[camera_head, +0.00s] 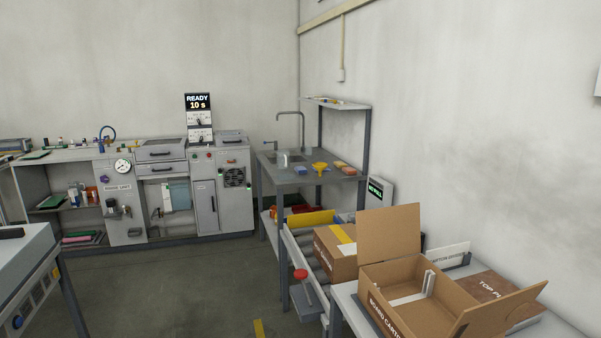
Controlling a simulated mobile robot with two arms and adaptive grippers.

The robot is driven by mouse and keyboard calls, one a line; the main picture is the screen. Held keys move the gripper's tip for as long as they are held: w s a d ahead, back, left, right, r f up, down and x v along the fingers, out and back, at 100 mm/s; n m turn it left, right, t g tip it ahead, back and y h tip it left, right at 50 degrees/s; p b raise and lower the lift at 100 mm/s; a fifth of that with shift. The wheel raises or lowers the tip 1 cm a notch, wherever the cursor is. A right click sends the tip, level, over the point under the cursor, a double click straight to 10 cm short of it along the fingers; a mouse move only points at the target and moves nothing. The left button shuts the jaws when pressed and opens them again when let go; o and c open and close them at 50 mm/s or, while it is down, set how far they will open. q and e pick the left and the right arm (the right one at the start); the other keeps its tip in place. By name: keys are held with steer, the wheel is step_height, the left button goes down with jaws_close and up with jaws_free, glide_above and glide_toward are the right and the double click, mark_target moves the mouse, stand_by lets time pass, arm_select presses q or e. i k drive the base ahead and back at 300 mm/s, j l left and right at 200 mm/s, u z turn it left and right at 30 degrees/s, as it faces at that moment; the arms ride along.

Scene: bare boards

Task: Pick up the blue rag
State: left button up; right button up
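I cannot make out a blue rag for certain. A small blue patch (300,170) shows on the grey sink table (285,177), beside a yellow funnel (320,168); it is too small to tell what it is. More blue shows among red items on the table's lower shelf, partly hidden by a yellow panel (312,219). Neither of my grippers is in view.
An open cardboard box (400,270) stands on a table at the lower right, with a closed carton (335,252) behind it. A long grey workbench (120,190) lines the back wall. A table edge (40,265) is at left. The middle floor is clear.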

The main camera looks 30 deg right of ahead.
mark_target(299, 170)
steer(key=i+z, duration=0.15)
steer(key=i, duration=0.5)
steer(key=i+z, duration=0.1)
steer(key=i, duration=1.8)
steer(key=i+j+z, duration=0.2)
steer(key=i+z, duration=0.2)
steer(key=i, duration=0.35)
steer(key=i+j+z, duration=0.4)
steer(key=i, duration=0.35)
steer(key=i+j+z, duration=0.4)
steer(key=i+j, duration=0.25)
steer(key=i, duration=0.2)
steer(key=i+j+z, duration=0.65)
steer(key=i+l, duration=0.05)
steer(key=i, duration=0.05)
